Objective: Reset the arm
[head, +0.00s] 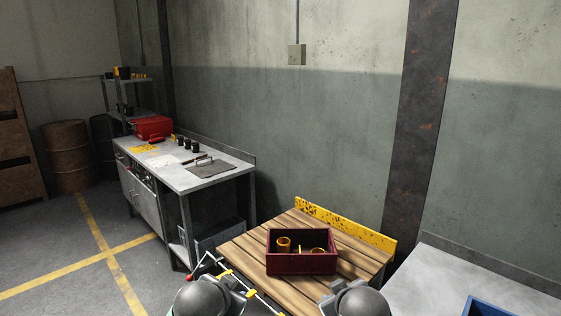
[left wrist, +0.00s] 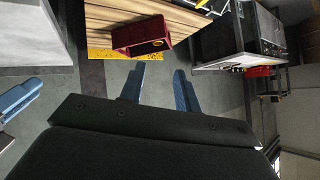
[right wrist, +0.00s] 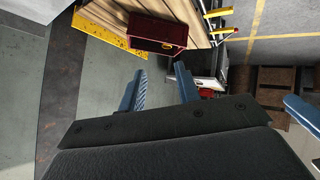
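My left gripper (left wrist: 159,70) shows two blue fingers spread apart in the left wrist view, with nothing between them. My right gripper (right wrist: 160,70) also has its blue fingers apart and empty in the right wrist view. Both fingertips point toward the wooden-topped table and the floor, clear of any object. In the head view my rounded grey arm parts show at the bottom edge, and the fingers cannot be made out there.
A dark red crate (head: 301,264) holding yellow-orange ring-like parts stands on the wooden table (head: 243,247). A grey workbench (head: 215,181) with a red toolbox (head: 153,127) stands at left. A blue container (head: 487,307) sits on the grey table (head: 440,270) at right. Floor at left is open.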

